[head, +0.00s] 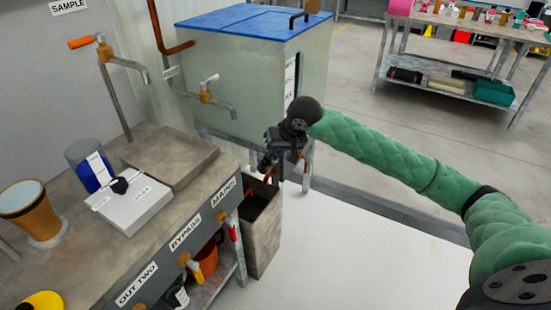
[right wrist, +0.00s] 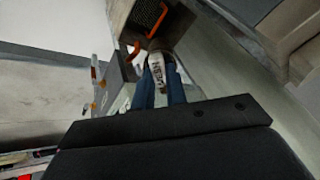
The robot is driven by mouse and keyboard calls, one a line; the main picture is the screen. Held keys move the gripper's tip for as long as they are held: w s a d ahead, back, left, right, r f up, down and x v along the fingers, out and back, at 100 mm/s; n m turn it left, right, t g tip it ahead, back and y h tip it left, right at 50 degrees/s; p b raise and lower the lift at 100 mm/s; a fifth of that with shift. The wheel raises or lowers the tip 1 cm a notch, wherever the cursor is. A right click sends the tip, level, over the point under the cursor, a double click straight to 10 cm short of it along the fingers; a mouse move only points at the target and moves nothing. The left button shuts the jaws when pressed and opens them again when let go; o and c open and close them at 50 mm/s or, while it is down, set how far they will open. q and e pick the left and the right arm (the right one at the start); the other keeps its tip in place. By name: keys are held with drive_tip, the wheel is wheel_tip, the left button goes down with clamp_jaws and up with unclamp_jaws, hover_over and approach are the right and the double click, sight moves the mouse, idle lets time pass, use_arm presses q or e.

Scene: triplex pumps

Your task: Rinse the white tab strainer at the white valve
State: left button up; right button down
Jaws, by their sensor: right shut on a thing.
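My right gripper (head: 273,161) is shut on the white tab strainer. In the right wrist view, its white lettered tab (right wrist: 158,72) sits between the two blue fingers; the lettering is too small to read surely. The strainer's body is mostly hidden in both views. The gripper is in front of the grey tank, to the right of and lower than the white valve (head: 208,81). This valve has a white handle, a brass body and a bent spout (head: 222,103), and is apart from the gripper. My left gripper is not in view.
A grey open bin (head: 262,225) stands below the gripper, with orange handles at its top. The blue-lidded tank (head: 250,65) is behind. The bench (head: 85,255) at left carries a white scale (head: 133,205) and an amber cup (head: 28,210). An orange-handled tap (head: 100,45) rises behind it.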

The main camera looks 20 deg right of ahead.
drive_tip(key=shift+w+a, duration=0.4)
drive_tip(key=shift+w, duration=0.25)
drive_tip(key=shift+w+a+f+p, duration=0.2)
drive_tip(key=shift+w+a+p, duration=0.2)
drive_tip(key=shift+w, duration=0.3)
drive_tip(key=shift+w+a+f+p, duration=0.2)
drive_tip(key=shift+w+a+p, duration=0.15)
drive_tip(key=shift+w, duration=0.35)
use_arm(q)
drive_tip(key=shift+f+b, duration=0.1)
drive_tip(key=shift+b, duration=0.7)
use_arm(e)
drive_tip(key=w+a+f, duration=0.2)
drive_tip(key=w+a, duration=0.2)
drive_tip(key=w, duration=0.4)
drive_tip(key=shift+a, duration=0.15)
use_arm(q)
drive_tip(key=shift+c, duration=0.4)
